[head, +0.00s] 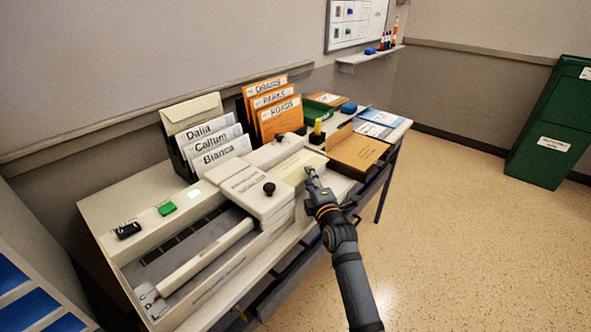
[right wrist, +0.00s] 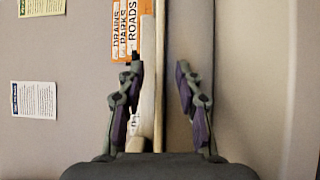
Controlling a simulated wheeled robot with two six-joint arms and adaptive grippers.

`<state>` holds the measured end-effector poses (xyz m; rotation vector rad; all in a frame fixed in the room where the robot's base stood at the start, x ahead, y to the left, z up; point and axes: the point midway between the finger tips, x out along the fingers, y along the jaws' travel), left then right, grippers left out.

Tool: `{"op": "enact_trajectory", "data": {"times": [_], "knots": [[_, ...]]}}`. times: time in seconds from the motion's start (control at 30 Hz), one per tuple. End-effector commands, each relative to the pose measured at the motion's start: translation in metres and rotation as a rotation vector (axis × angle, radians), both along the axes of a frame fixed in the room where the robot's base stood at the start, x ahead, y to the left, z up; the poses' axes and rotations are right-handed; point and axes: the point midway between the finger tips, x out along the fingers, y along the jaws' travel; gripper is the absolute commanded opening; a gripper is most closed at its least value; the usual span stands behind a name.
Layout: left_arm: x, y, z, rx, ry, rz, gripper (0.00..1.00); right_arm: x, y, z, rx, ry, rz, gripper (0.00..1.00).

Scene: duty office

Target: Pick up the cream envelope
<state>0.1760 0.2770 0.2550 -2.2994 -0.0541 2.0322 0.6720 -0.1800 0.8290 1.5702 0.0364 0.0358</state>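A flat cream piece that looks like the cream envelope (head: 294,166) lies at the right end of the sealing machine (head: 255,190), on the desk. My right gripper (head: 313,176) is at its right end; I cannot tell whether it touches it. In the right wrist view the two fingers (right wrist: 160,80) stand wide apart, and a narrow cream strip (right wrist: 147,85) shows near the left finger. Nothing is clearly held. Another cream envelope-like piece (head: 192,108) stands at the back of the white name-card rack. My left gripper is not in view.
White cards Dalia, Callum and Bianca (head: 221,153) and orange cards Drains, Parks and Roads (head: 281,117) stand behind the machine. A brown open box (head: 357,150) lies right of my gripper. A green cabinet (head: 550,125) stands far right. The floor in front is clear.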

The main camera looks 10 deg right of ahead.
Motion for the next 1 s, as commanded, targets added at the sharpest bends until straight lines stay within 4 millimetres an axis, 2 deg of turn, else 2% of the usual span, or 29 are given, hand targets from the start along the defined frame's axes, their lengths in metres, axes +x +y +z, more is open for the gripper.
{"op": "enact_trajectory", "data": {"times": [0.13, 0.4, 0.8, 0.87, 1.0], "knots": [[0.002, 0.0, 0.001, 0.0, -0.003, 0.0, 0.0, 0.0, 0.0, 0.0, 0.0, 0.0, 0.0, 0.35], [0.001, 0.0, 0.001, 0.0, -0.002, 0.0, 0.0, -0.001, 0.0, 0.0, 0.0, 0.0, 0.0, 0.0], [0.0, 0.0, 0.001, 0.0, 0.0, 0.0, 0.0, -0.001, 0.0, 0.003, 0.001, -0.001, 0.0, 0.0], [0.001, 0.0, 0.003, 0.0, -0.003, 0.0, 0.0, 0.0, 0.0, 0.01, 0.001, -0.002, 0.0, 0.0], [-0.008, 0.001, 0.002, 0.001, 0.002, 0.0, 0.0, 0.0, 0.0, 0.042, 0.001, -0.006, 0.0, 0.0]]}}
